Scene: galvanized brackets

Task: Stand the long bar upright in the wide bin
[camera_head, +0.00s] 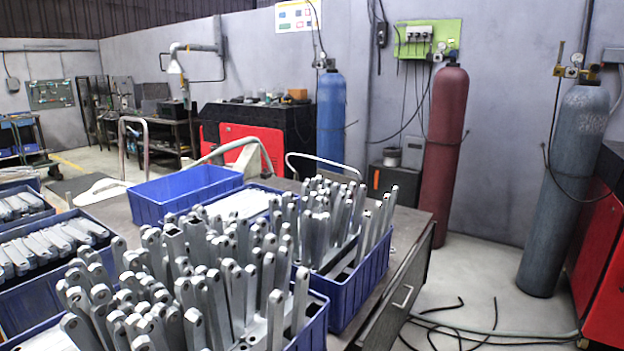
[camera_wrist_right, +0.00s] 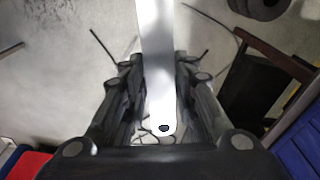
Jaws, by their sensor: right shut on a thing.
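In the right wrist view my right gripper (camera_wrist_right: 160,72) is shut on a long, flat, pale metal bar (camera_wrist_right: 157,30). The bar runs between the fingers, with a rounded, holed end near the palm; its other end is cut off by the top of the picture. Neither gripper shows in the head view. Blue bins stand on the table: a front bin (camera_head: 312,329) and a right bin (camera_head: 362,289), both crowded with upright grey bars, and a back bin (camera_head: 160,207) with its inside partly visible. I cannot tell which is the wide bin.
More blue bins with bars lying flat stand at the left (camera_head: 48,270). Red (camera_head: 445,150), blue (camera_head: 331,115) and grey (camera_head: 565,190) gas cylinders stand by the wall. Loose cables (camera_head: 465,330) lie on the floor.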

